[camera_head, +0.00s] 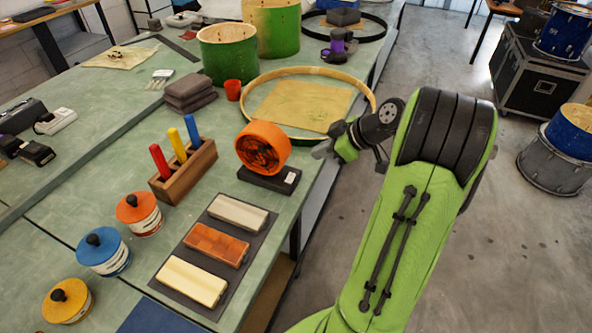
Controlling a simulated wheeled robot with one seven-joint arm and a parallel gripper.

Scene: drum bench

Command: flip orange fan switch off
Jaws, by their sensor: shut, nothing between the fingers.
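The orange fan (262,146) stands upright on a dark base (266,180) near the right edge of the green bench. A small pale switch (290,177) shows on the right end of the base; its position is too small to tell. My gripper (322,151) is shut and empty, just right of the fan and above the bench edge. It appears apart from the fan and the switch. My green arm (410,220) reaches up from the lower right and partly hides the gripper's wrist.
A wooden hoop (258,77) and red cup (233,90) lie behind the fan. A wooden block with colored-handled tools (184,175) stands to its left. A dark mat (184,246) with several blocks lies in front. Open floor (510,250) is to the right.

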